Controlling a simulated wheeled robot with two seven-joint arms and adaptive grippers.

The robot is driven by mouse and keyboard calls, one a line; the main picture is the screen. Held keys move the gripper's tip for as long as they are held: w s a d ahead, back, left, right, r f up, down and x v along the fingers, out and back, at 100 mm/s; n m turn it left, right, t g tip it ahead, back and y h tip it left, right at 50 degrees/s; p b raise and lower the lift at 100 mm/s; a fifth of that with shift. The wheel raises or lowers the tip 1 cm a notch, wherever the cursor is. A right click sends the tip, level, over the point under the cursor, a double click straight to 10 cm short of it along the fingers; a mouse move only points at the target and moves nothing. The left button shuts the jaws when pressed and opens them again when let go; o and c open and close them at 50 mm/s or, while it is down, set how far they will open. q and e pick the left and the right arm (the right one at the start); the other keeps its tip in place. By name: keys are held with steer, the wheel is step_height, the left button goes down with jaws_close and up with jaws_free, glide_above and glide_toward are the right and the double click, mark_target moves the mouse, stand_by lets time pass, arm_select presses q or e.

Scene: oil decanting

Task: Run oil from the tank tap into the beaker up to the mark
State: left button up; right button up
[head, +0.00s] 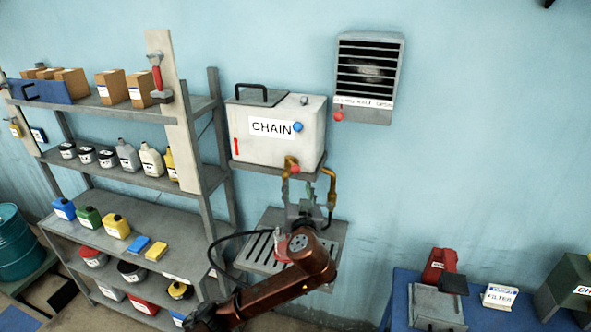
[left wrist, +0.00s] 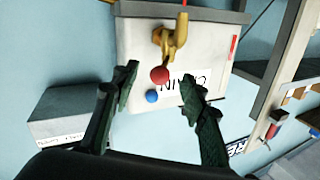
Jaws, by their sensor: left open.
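The white tank (head: 275,150) labelled CHAIN stands on a wall bracket, with a blue knob (head: 298,127) on its front. Its brass tap (head: 290,161) with a red knob (head: 295,169) is at the lower front edge. My left gripper (head: 308,172) is open just in front of and below the tap. In the left wrist view the tank is upside down; the brass tap (left wrist: 172,38) and red knob (left wrist: 160,74) show beyond and between the spread fingers (left wrist: 158,85), apparently untouched.
A slotted grey tray (head: 255,258) sits below the tank, partly behind my arm. A shelf rack (head: 150,182) with bottles and boxes stands left. A blue table (head: 400,300) with a red can (head: 438,263) is at right. A vent (head: 370,70) hangs on the wall.

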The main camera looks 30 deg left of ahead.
mark_target(295, 172)
arm_select(q)
steer(key=shift+w+a+r+y, duration=0.1)
steer(key=shift+r+y, duration=0.05)
steer(key=shift+r, duration=0.4)
steer(key=shift+w+a+r+y, duration=0.1)
steer(key=shift+r+y, duration=0.05)
steer(key=shift+r, duration=0.35)
steer(key=p+x, duration=0.2)
steer(key=x, duration=0.4)
steer(key=shift+w+p, duration=0.1)
steer(key=shift+p, duration=0.2)
steer(key=shift+w+a+f, duration=0.15)
steer(key=shift+w+a, duration=0.1)
steer(key=shift+w, duration=0.2)
jaws_close()
